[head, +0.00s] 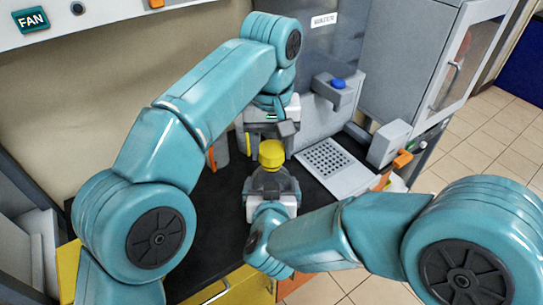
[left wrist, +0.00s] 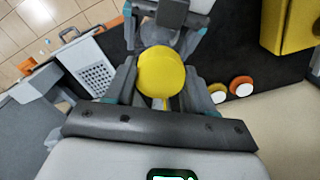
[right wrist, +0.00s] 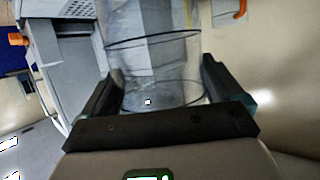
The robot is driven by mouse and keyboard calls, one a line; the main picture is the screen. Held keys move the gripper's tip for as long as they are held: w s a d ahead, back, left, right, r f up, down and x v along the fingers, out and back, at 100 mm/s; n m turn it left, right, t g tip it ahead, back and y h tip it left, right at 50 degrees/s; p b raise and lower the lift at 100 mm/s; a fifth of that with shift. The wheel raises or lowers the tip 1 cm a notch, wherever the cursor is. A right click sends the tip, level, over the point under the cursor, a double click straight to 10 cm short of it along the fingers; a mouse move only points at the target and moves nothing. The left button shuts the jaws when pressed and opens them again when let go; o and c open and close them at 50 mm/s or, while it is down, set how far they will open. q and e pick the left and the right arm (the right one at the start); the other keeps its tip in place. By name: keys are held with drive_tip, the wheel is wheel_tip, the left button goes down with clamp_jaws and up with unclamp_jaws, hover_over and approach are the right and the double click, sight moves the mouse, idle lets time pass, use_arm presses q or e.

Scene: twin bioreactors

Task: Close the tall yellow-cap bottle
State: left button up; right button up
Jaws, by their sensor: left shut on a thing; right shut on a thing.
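The yellow cap (head: 271,153) sits at the top of the tall clear bottle (right wrist: 155,60). In the left wrist view the cap (left wrist: 161,74) is between the fingers of my left gripper (left wrist: 160,85), which is shut on it from above. My right gripper (right wrist: 160,90) is shut around the clear bottle's body, below the cap; it also shows in the head view (head: 271,186). The bottle looks upright. The join between cap and bottle neck is hidden, so I cannot tell how tightly the cap sits.
A water dispenser (head: 324,50) with a blue button (head: 338,84) and a perforated tray (head: 328,158) stands behind to the right. In the left wrist view an orange cap (left wrist: 241,86) and an orange-rimmed white cap (left wrist: 217,93) lie on the dark bench (left wrist: 230,55). Yellow drawers (head: 225,288) are in front.

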drive_tip(key=shift+r, duration=0.1)
use_arm(q)
drive_tip(key=shift+f, duration=0.9)
drive_tip(key=shift+f, duration=0.5)
use_arm(e)
drive_tip(key=c, duration=0.4)
use_arm(q)
drive_tip(key=m, duration=1)
drive_tip(key=o, duration=1.1)
